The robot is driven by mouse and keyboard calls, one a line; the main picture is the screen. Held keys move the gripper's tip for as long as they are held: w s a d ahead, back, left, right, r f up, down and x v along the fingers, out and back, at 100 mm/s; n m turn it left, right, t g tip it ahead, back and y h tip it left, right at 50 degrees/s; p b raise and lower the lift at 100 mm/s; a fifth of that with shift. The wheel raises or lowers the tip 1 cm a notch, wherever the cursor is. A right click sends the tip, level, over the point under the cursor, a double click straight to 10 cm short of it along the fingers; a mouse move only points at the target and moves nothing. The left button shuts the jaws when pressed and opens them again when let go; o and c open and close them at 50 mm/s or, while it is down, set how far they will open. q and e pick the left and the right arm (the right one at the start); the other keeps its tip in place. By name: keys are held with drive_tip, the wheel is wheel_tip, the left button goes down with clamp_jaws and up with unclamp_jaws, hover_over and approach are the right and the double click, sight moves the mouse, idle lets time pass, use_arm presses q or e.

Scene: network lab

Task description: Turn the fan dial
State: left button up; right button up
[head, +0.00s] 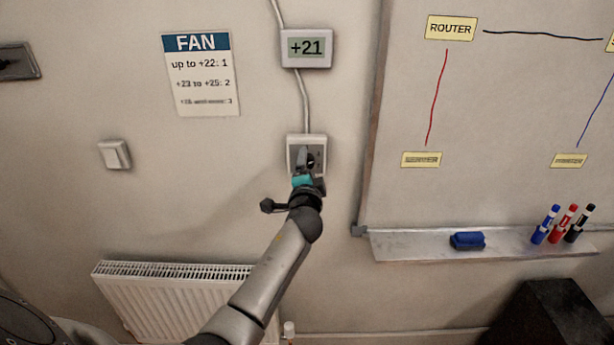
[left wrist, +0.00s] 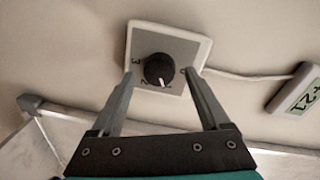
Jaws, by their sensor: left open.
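The fan dial is a black round knob (left wrist: 158,70) with a white pointer mark, on a square grey plate with a pale frame (left wrist: 203,48). In the left wrist view the pointer faces the lower edge of the picture. In the head view my left gripper (head: 308,164) covers much of the dial plate (head: 306,140). My right gripper is not in view.
A display (head: 306,48) above the dial reads +21. A fan sign (head: 201,75) lists "up to +22: 1" and "+23 to +25: 2"; its last line is blurred. A whiteboard (head: 490,100) with a marker tray (head: 500,245) is at right, a radiator (head: 165,295) below left.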

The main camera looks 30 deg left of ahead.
use_arm(q)
drive_tip(key=f+v, duration=0.1)
drive_tip(key=v, duration=1.4)
drive_tip(key=shift+r, duration=0.45)
